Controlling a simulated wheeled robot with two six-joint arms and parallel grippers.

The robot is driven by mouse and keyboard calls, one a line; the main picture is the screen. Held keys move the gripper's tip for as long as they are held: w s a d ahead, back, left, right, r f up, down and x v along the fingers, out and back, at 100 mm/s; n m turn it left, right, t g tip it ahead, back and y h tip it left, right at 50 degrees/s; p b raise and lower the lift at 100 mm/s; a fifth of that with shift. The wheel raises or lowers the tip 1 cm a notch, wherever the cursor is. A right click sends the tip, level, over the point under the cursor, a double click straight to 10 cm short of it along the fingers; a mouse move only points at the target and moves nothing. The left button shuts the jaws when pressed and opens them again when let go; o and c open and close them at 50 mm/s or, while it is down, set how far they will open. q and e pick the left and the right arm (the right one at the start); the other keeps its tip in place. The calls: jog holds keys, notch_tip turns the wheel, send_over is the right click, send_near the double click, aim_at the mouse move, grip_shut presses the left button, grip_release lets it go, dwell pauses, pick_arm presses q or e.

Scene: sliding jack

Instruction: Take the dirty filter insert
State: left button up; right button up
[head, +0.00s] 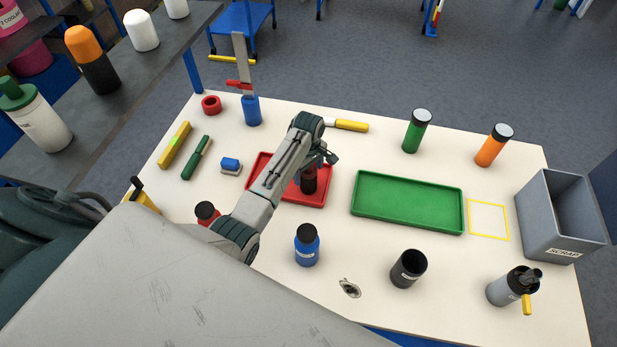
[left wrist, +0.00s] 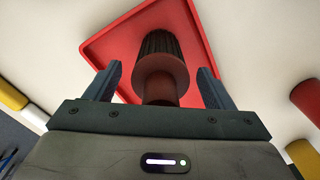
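The dirty filter insert, dark and pleated with a red-brown end and narrower neck, stands in the red tray (head: 263,161). It shows in the head view (head: 309,183), partly hidden by my left arm, and in the left wrist view (left wrist: 160,72), with the red tray (left wrist: 103,42) behind it. My left gripper (left wrist: 158,88) is open, its two blue-grey fingers on either side of the insert's neck and end. Gaps show between both fingers and the insert, so it is not gripped. In the head view my left gripper (head: 306,174) is largely hidden. My right gripper is not in view.
Right of the red tray are a green tray (head: 408,225), a yellow outlined square (head: 488,220) and a grey scrap bin (head: 548,252). A blue bottle (head: 307,247), black cup (head: 407,270) and grey canister (head: 503,292) stand along the front. A yellow-handled tool (head: 350,126) lies behind.

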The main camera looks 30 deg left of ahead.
pick_arm(q)
jog(key=c, duration=1)
jog(key=shift+r, duration=0.15)
